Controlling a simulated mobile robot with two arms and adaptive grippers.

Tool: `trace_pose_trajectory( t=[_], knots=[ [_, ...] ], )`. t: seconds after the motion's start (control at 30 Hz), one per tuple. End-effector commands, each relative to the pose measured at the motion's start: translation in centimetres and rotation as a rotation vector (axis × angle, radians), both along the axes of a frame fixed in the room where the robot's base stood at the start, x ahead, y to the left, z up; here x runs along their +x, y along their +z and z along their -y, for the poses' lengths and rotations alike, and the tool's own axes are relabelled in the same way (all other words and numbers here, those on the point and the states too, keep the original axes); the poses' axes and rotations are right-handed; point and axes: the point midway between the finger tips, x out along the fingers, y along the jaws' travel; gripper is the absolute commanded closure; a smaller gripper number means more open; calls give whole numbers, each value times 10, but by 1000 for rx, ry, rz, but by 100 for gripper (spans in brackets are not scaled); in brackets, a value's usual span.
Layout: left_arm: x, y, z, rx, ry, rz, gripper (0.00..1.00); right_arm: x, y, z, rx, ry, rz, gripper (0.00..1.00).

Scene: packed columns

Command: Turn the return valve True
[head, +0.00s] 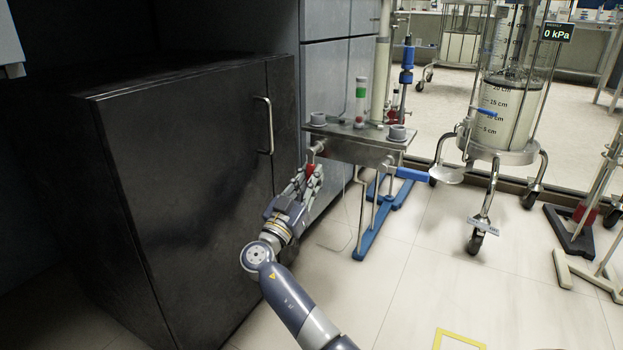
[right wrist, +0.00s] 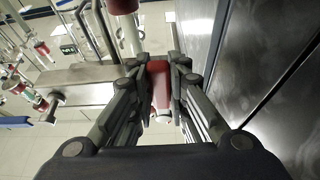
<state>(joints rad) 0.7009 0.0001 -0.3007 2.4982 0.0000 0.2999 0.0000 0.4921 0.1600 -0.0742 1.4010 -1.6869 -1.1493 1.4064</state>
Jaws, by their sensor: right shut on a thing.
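A red valve handle (head: 311,168) sticks out at the left front of a steel box stand (head: 352,150). I take it for the return valve, but no label is readable. My right gripper (head: 307,181) is around this handle, beside the dark cabinet. In the right wrist view the red handle (right wrist: 160,86) lies between both fingers of my right gripper (right wrist: 160,92), with its pale tip showing. The gripper is shut on it. My left gripper is out of view.
A black cabinet (head: 190,190) with a metal handle (head: 263,125) stands close left of my right arm. A wheeled column (head: 508,115) stands right. Floor in front is clear.

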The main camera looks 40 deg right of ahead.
Motion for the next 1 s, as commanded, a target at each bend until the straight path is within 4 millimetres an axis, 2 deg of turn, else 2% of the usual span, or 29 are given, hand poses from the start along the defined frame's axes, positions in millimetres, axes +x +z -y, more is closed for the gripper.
trace_pose_trajectory(
  t=[0.2,0.23,0.3,0.33,0.63,0.73,0.87,1.0],
  knots=[
    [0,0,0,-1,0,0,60,1,0,-1,3,5,3,100],
    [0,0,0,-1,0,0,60,1,0,-1,3,5,3,82],
    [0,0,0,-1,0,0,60,1,0,-1,3,5,2,66],
    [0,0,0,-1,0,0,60,1,0,-1,3,5,2,63],
    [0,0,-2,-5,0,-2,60,0,0,0,2,2,2,63],
    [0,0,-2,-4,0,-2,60,0,6,0,2,2,4,63],
    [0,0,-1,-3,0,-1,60,0,26,0,1,2,8,63],
    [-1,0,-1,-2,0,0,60,0,54,-1,2,3,8,63]
  ],
)
